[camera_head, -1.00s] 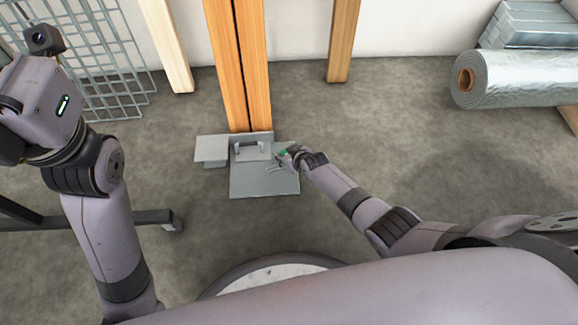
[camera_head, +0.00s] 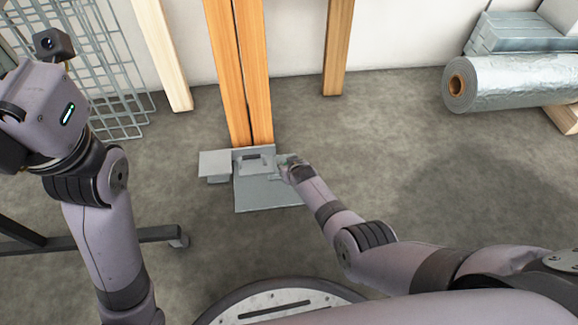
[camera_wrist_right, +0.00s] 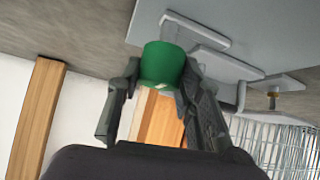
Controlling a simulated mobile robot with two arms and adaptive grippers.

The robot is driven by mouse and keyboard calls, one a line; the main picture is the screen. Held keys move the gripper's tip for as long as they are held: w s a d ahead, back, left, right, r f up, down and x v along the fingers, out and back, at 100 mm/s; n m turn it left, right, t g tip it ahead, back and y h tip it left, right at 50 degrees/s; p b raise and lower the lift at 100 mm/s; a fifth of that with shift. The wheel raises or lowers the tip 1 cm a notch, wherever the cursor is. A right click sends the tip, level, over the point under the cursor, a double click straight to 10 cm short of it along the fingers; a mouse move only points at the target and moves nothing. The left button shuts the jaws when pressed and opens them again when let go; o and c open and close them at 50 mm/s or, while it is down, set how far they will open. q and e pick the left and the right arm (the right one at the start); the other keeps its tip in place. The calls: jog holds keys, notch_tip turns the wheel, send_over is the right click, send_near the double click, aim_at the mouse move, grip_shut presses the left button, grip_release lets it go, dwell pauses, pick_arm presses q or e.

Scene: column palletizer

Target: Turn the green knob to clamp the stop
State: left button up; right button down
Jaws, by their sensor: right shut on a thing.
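The green knob (camera_wrist_right: 161,62) is a short cylinder beside the grey metal fixture. My right gripper (camera_wrist_right: 161,72) has one finger on each side of it and is shut on it. In the head view the right gripper (camera_head: 289,166) is at the right side of the fixture and hides most of the knob. The fixture has a flat base plate (camera_head: 262,197), an upright part with a handle (camera_head: 253,160) and a raised plate (camera_head: 214,163) on the left. I cannot tell which part is the stop. My left arm is raised at the left; its fingers are out of view.
Two wooden columns (camera_head: 240,80) stand close together behind the fixture. Other timbers (camera_head: 338,45) lean on the wall. A wire mesh (camera_head: 110,90) is at the back left. A foil roll (camera_head: 510,82) lies at the back right. The floor right of the fixture is clear.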

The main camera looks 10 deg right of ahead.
jog(key=c, duration=1.1)
grip_release()
jog(key=shift+s+d+r, duration=0.1)
jog(key=shift+s+d+r, duration=0.1)
jog(key=shift+s+r, duration=0.2)
jog(key=v, duration=1.1)
jog(key=shift+f, duration=0.1)
